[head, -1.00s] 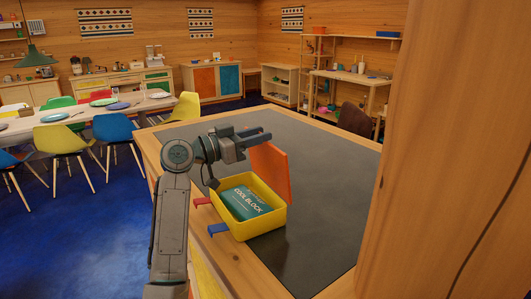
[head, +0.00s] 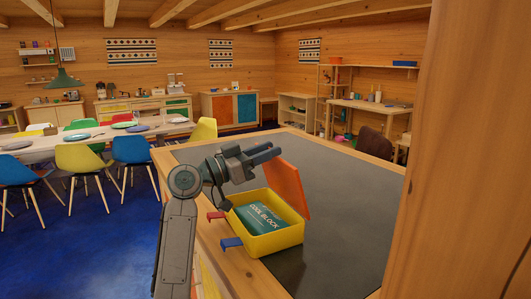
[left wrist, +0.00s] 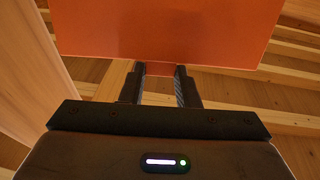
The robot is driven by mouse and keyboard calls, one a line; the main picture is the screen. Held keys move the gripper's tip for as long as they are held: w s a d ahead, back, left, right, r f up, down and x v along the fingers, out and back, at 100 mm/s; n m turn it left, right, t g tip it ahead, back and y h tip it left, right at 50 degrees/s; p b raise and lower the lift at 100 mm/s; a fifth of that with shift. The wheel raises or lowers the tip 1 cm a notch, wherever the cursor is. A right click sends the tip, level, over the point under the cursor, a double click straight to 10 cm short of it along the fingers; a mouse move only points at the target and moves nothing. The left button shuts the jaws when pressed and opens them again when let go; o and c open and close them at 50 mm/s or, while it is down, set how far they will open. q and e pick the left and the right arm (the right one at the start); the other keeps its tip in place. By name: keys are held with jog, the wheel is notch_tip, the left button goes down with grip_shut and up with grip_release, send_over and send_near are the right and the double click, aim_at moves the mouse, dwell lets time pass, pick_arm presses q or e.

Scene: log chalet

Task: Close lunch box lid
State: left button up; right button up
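The yellow lunch box (head: 275,243) stands on the dark counter top in the head view. Its orange lid (head: 290,188) is raised on the far side, standing steeply open. A teal cool block (head: 261,218) lies inside. My left gripper (head: 272,153) is above the box beside the lid's upper part, its fingers pointing to the right. My right gripper is not in view.
The dark counter top (head: 345,205) has free room right of the box. A red clip (head: 216,215) and a blue clip (head: 230,243) stick out at the box's near left side. A wooden post (head: 470,150) blocks the right side of the view.

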pick_arm(q)
jog(key=o, duration=0.5)
jog(key=shift+c, duration=0.2)
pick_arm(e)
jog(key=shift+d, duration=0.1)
pick_arm(q)
jog(key=shift+a, duration=0.1)
jog(key=b+v, duration=0.3)
jog(key=v, duration=0.7)
jog(key=shift+s+a+b, duration=0.2)
jog(key=shift+a+b, duration=0.1)
jog(key=shift+b, duration=0.05)
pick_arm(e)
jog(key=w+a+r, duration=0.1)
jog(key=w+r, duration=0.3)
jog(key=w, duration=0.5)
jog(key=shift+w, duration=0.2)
pick_arm(q)
jog(key=shift+f, duration=0.1)
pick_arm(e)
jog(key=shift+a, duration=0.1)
